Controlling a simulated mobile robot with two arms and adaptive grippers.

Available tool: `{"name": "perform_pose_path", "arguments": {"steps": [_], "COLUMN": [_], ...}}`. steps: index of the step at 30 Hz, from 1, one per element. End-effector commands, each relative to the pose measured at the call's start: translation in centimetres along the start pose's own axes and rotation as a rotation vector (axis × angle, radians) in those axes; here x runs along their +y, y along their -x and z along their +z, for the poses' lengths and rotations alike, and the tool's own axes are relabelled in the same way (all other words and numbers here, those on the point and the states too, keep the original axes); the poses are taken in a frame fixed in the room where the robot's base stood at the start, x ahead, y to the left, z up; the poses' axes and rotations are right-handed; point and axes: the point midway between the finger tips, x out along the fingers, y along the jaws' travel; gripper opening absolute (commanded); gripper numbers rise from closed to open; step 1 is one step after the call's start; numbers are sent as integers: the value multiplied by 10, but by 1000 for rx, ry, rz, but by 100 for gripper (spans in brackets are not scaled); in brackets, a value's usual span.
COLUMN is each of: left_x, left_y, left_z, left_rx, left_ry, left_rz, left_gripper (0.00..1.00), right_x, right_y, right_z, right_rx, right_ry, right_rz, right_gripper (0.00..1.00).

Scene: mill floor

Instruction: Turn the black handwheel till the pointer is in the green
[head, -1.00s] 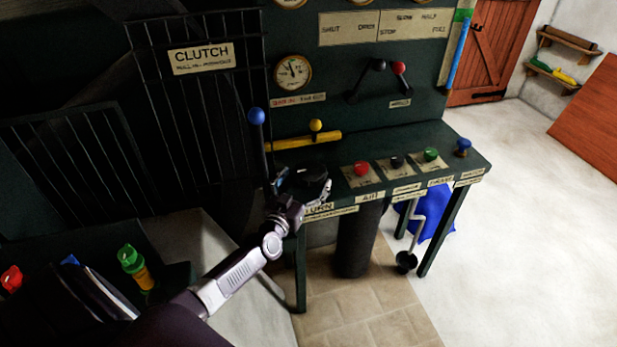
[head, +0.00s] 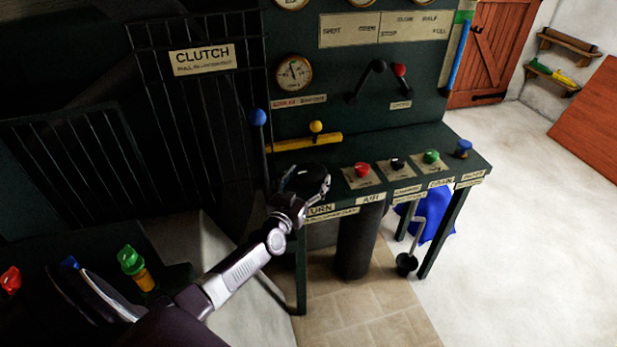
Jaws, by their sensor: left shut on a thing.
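The black handwheel (head: 306,177) sits at the left end of the green bench, above the "TURN" label. My left gripper (head: 308,186) is shut on the handwheel and hides part of its rim. My right gripper is not in view.
Red (head: 362,169), black (head: 397,163) and green (head: 431,157) knobs stand along the bench (head: 385,144) to the right. A blue-topped lever (head: 258,117) rises just left of the wheel, and a yellow bar (head: 307,142) lies behind it. The floor at right is clear.

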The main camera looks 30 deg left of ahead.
Motion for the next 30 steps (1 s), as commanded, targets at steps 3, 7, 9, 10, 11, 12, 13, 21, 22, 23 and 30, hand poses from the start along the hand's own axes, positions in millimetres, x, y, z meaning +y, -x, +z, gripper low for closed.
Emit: {"name": "perform_pose_path", "arguments": {"steps": [3, 7, 9, 10, 11, 12, 13, 21, 22, 23, 30], "left_x": [-1, 0, 1, 1, 1, 1, 2, 3, 4, 4, 4], "left_y": [-1, -2, -2, -2, -2, -2, -2, -3, -3, -3, -2], "left_z": [-5, -8, -8, -8, -8, -8, -7, -4, -4, -4, -4], "left_rx": [3, 5, 5, 6, 6, 7, 6, 8, 7, 8, 7], "left_ry": [5, 7, 7, 8, 8, 6, 8, 5, 3, 1, -1], "left_rz": [-38, -107, -148, -168, -186, -213, -232, -392, -400, -408, -420], "left_gripper": [47, 47, 47, 47, 47, 47, 47, 47, 47, 47, 47], "right_x": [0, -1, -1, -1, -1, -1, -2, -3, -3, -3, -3], "right_y": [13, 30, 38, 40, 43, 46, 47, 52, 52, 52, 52], "right_z": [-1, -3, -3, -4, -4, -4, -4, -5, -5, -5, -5], "right_rx": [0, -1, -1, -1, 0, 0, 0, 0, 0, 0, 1], "right_ry": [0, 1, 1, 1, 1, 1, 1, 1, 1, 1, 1], "right_rz": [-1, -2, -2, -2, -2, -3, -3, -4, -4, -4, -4], "right_gripper": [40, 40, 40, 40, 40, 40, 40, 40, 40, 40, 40]}}
